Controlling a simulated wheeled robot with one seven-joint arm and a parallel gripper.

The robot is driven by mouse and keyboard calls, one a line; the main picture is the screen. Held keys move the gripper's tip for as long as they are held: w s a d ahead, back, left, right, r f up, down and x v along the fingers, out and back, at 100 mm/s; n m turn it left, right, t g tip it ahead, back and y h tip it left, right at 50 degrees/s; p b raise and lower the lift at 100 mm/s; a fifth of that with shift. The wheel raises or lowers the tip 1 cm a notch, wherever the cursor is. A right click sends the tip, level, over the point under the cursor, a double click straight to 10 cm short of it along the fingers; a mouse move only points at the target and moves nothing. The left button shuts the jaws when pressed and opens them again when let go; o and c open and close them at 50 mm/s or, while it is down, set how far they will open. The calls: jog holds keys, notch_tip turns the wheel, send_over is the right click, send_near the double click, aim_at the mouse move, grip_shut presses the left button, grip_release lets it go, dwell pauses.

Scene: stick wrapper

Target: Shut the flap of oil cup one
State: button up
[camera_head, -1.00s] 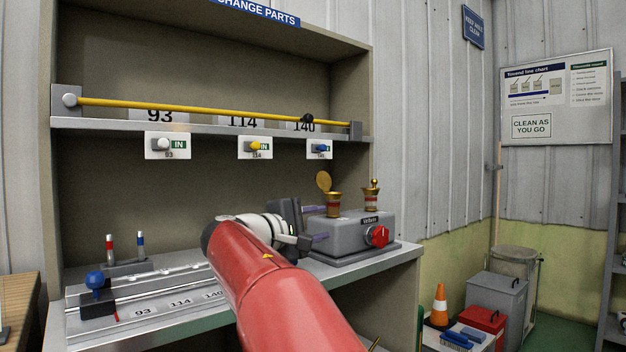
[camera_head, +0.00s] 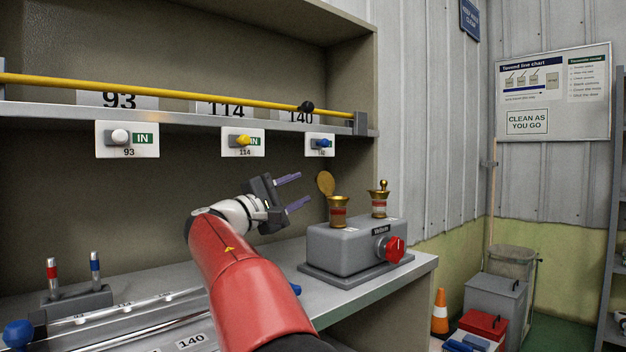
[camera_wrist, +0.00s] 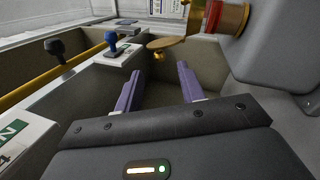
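I cannot read which cup is numbered one. My gripper (camera_head: 304,189) is open and empty, its two purple fingers pointing at the raised flap from the left, apart from it. In the wrist view, the flap (camera_wrist: 167,43) is seen nearly edge-on beyond the fingertips, beside the cup (camera_wrist: 232,18).
A red knob (camera_head: 393,249) is on the box's front. A shelf edge with hanging tags and a yellow rod (camera_head: 200,94) runs above and behind my gripper. Red and blue pegs (camera_head: 95,268) stand at the left of the bench.

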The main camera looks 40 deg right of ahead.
aim_at(316, 181)
jog(key=p+x, duration=0.2)
jog(key=x, duration=0.5)
jog(key=shift+d+r, duration=0.2)
jog(key=shift+d, duration=0.15)
grip_shut()
